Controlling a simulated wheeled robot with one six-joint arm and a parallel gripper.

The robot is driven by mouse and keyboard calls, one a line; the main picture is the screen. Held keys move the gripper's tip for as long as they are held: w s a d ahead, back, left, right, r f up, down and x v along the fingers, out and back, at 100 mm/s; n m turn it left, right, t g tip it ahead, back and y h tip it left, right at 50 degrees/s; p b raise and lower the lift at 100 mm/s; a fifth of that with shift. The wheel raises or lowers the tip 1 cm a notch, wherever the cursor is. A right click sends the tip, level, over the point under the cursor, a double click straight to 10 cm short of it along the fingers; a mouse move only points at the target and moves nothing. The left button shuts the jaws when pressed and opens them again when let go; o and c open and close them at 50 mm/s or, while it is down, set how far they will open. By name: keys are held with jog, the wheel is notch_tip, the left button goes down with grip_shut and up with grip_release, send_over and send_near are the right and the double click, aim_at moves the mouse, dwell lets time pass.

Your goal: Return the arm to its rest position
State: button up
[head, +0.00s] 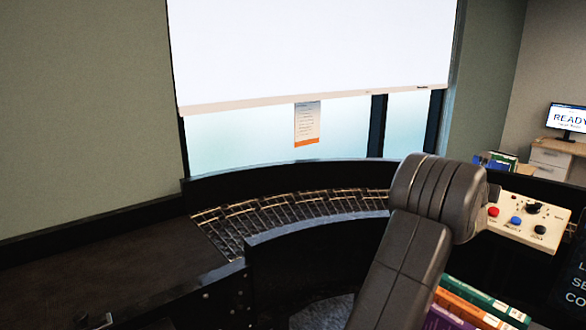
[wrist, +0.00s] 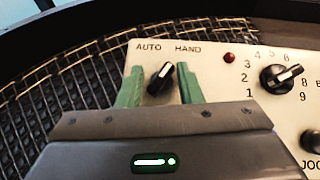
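My arm's dark links stand at the right of the head view, in front of the control panel (head: 520,222); my gripper is hidden there. In the wrist view my gripper's two green fingers (wrist: 158,88) are spread apart, on either side of the black AUTO/HAND knob (wrist: 160,80). A gap shows between each finger and the knob, and nothing is held. The knob's white mark tilts up and right, toward HAND. I cannot tell how high the fingertips are above the panel.
The panel also has a numbered dial (wrist: 281,77), a small red lamp (wrist: 229,57) and coloured buttons. A curved roller conveyor (head: 290,212) with dark side walls runs behind. Books (head: 480,305) stand below the panel at right. A monitor (head: 567,118) reads READY.

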jog(key=shift+s+d+f+n+t+y+b, duration=0.15)
jog(key=shift+f+n+t+y+b, duration=0.25)
jog(key=shift+n+b, duration=0.35)
jog(key=n+y+b, duration=0.1)
jog(key=n+t+y+b, duration=0.1)
jog(key=n+b, duration=0.1)
jog(key=shift+r+n+y, duration=0.2)
jog(key=shift+n+y, duration=0.05)
jog(key=shift+y, duration=0.05)
jog(key=shift+s+a+r+t, duration=0.2)
jog(key=shift+s+r+t, duration=0.1)
jog(key=shift+s, duration=0.15)
jog(key=shift+r, duration=0.1)
